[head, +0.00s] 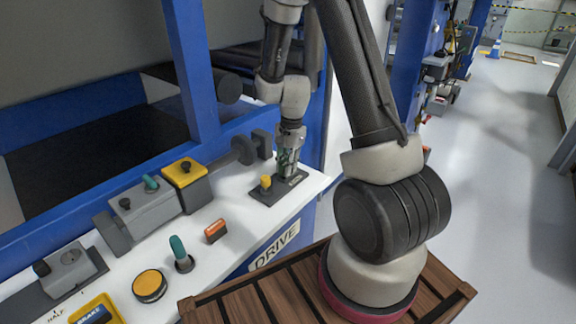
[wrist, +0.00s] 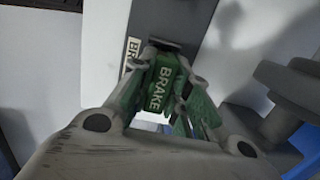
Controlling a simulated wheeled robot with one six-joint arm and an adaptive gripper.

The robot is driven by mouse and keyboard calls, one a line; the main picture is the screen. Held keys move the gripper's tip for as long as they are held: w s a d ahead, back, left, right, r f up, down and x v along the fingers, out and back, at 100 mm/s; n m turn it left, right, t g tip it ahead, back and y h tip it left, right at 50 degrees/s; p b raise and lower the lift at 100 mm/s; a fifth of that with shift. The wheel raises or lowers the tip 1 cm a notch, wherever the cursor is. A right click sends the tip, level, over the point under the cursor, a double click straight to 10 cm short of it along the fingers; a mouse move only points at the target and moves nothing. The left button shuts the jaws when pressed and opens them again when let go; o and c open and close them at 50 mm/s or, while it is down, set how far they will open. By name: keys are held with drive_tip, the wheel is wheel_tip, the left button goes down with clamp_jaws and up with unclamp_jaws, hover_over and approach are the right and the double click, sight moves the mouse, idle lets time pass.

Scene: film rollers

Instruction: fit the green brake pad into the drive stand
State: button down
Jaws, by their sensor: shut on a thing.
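The green brake pad (wrist: 158,88), lettered BRAKE, sits between the fingers of my gripper (wrist: 165,72) in the wrist view. My gripper (head: 289,170) is shut on it and points down over the drive stand (head: 265,197), a dark plate on the white bench top. A bit of the pad's green (head: 282,157) shows between the fingers in the head view. In the wrist view the pad's far end is at a dark slot in the stand (wrist: 146,22), beside a partly hidden label starting BR. I cannot tell whether the pad's end is inside the slot.
A yellow knob (head: 266,181) stands on the plate, left of my gripper. A grey roller holder (head: 240,152) is close behind. An orange block (head: 215,231), a teal-handled lever (head: 180,252) and a round yellow button (head: 150,285) lie nearer. Bare white bench separates them.

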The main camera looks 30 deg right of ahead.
drive_tip(key=shift+s+f, duration=0.85)
drive_tip(key=shift+f, duration=0.15)
drive_tip(key=c, duration=1.6)
unclamp_jaws()
drive_tip(key=o, duration=0.4)
drive_tip(key=shift+w+a+f, duration=0.1)
drive_tip(key=shift+w+f, duration=0.4)
drive_tip(key=shift+w, duration=0.1)
drive_tip(key=shift+r, duration=0.1)
drive_tip(key=shift+s, duration=0.15)
drive_tip(key=shift+c, duration=0.3)
drive_tip(key=o, duration=1.1)
drive_tip(key=shift+d, duration=0.2)
drive_tip(key=shift+r, duration=0.1)
